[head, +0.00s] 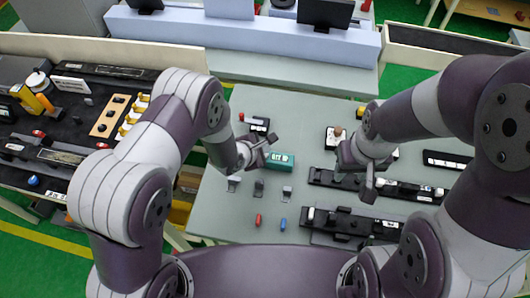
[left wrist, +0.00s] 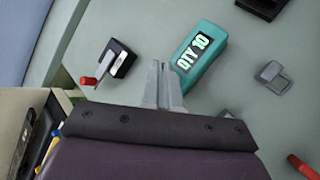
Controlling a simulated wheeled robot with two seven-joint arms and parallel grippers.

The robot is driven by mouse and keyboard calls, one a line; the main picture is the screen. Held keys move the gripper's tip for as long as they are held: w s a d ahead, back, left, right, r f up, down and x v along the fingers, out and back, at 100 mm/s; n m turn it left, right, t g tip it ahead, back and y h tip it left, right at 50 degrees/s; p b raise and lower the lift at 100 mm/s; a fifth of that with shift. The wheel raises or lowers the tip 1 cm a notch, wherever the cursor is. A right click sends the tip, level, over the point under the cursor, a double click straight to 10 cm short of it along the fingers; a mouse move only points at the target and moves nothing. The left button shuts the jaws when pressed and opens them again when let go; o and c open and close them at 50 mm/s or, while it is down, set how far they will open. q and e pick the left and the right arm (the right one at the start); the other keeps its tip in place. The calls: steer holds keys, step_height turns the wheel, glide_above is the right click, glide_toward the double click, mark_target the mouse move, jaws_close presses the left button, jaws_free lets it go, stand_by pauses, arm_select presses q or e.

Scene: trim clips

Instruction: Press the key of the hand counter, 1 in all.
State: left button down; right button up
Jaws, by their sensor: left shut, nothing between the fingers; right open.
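A small black block with a pale top piece, which looks like the hand counter (head: 259,126), stands on the grey table, with a red knob at its side. It also shows in the left wrist view (left wrist: 122,62), left of the fingertips. A teal box (head: 282,162) marked "QTY 10" lies right of the fingers and shows in the left wrist view (left wrist: 202,55). My left gripper (head: 268,141) is shut and empty, between the block and the box in the picture; its height above the table is unclear. My right gripper (head: 369,183) is open and empty, above the table's right part.
Grey clips (head: 258,188) and small red (head: 258,220) and blue (head: 283,224) pieces lie nearer me. Black rails (head: 350,223) lie at the right. A dark bench (head: 60,130) with tools stands at the left. The table's front-left part (head: 215,215) is clear.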

arm_select(q)
steer(key=shift+f, duration=0.1)
stand_by(0.3)
steer(key=shift+f, duration=0.35)
steer(key=shift+f+b, duration=0.4)
steer(key=shift+b, duration=0.15)
stand_by(0.5)
steer(key=shift+r+p, duration=0.8)
steer(key=shift+r, duration=0.05)
step_height(320, 180, up, 5)
steer(key=p, duration=0.4)
steer(key=shift+r+p, duration=0.1)
steer(key=shift+p, duration=0.25)
